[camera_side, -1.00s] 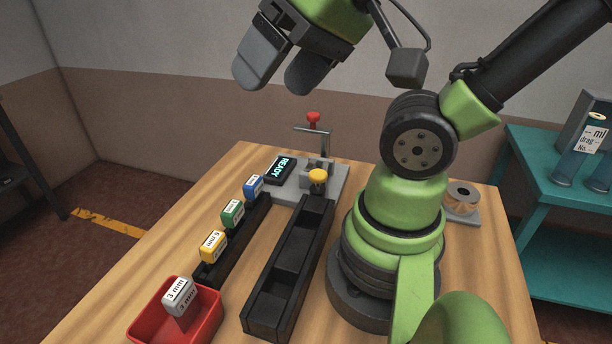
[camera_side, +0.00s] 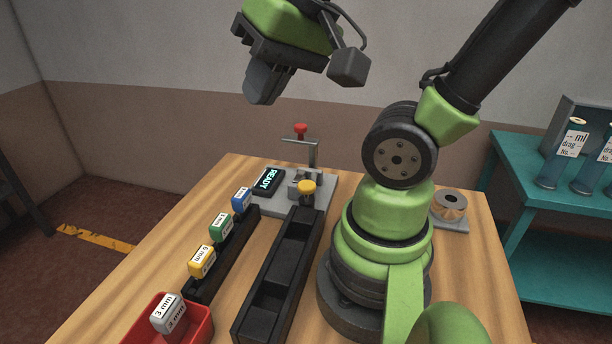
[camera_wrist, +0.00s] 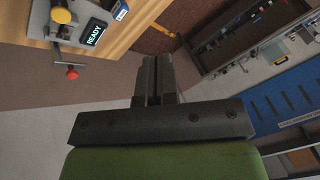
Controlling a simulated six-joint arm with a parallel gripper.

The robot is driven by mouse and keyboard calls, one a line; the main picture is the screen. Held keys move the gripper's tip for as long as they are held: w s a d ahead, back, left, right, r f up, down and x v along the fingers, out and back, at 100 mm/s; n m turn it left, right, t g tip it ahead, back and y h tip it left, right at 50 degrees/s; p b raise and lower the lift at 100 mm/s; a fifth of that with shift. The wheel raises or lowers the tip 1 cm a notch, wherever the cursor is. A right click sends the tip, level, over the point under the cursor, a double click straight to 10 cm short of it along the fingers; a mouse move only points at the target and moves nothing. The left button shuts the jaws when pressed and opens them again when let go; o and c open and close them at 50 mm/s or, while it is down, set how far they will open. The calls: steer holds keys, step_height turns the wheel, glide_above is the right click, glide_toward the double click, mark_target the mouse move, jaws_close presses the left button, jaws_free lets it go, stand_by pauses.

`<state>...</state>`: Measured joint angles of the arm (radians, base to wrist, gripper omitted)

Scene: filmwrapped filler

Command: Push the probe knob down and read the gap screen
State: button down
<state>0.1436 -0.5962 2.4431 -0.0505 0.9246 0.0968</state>
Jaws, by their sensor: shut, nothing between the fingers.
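The gap screen (camera_side: 267,181) reads READY; in the wrist view it shows at the upper left (camera_wrist: 94,33). It sits on a grey fixture (camera_side: 262,202) at the table's far end. The fixture carries a red knob (camera_side: 301,129) on a bent post and a yellow knob (camera_side: 307,187); I cannot tell which is the probe knob. The red knob (camera_wrist: 72,73) and yellow knob (camera_wrist: 61,15) also show in the wrist view. My gripper (camera_side: 261,98) is shut and empty, high above the table and apart from both knobs. Its fingers (camera_wrist: 152,62) are together in the wrist view.
Blue (camera_side: 241,200), green (camera_side: 221,225) and yellow (camera_side: 202,260) labelled blocks stand on a black rail. A grey 3 mm block (camera_side: 168,313) is in a red tray (camera_side: 190,334). A long black channel (camera_side: 278,283) runs towards the fixture. A teal bench (camera_side: 540,148) stands right.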

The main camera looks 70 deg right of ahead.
steer(key=w+d+f+m+g+h, duration=0.1)
steer(key=w+d+f+m+g, duration=0.15)
steer(key=d+m, duration=0.45)
steer(key=m+g, duration=0.4)
glide_above(306, 184)
step_height(306, 184, down, 5)
step_height(306, 184, down, 12)
steer(key=shift+f, duration=1)
steer(key=shift+f, duration=1.25)
steer(key=shift+t, duration=0.25)
